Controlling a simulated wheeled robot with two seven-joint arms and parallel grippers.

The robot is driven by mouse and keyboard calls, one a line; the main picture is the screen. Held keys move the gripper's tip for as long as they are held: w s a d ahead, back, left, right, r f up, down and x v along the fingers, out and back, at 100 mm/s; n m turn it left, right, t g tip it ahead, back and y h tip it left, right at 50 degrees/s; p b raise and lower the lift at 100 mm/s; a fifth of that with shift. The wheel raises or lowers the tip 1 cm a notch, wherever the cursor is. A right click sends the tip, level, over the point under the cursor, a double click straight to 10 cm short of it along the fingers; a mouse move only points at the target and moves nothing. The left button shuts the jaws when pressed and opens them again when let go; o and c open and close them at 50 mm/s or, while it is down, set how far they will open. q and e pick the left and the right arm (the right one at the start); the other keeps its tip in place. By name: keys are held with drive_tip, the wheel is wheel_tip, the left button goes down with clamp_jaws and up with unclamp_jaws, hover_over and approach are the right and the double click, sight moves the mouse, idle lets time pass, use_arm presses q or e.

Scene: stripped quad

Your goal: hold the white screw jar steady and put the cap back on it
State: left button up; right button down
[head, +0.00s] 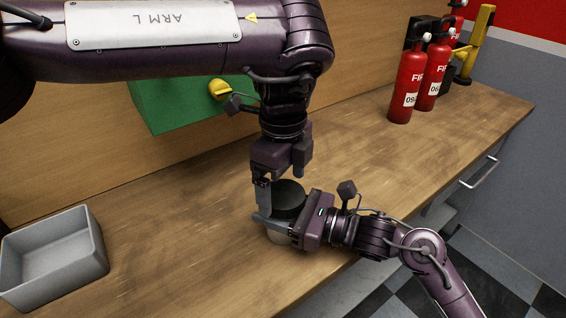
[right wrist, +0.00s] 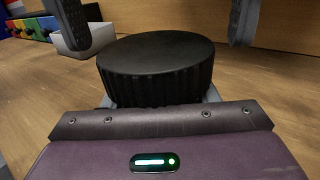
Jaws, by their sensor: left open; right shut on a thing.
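The black ribbed cap (head: 288,198) sits level at the top of the white jar (head: 277,238), near the front edge of the bench. My right gripper (head: 274,218) comes in from the right and is shut on the jar, just under the cap. My left gripper (head: 281,180) points down from above and is open. In the right wrist view its fingers stand apart on either side of the cap (right wrist: 155,62), not touching it. Whether the cap's thread is engaged is hidden.
A grey open bin (head: 55,255) stands at the left of the wooden bench (head: 180,240). A green box (head: 180,110) with a yellow knob (head: 220,89) is on the back wall. Red fire extinguishers (head: 407,85) stand at the back right. The bench between is clear.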

use_arm(q)
drive_tip(key=shift+f, duration=1.2)
drive_tip(key=c, duration=1.1)
drive_tip(key=shift+c, duration=0.2)
drive_tip(key=shift+m, duration=0.5)
drive_tip(key=o, duration=1.1)
drive_tip(key=shift+r, duration=2.25)
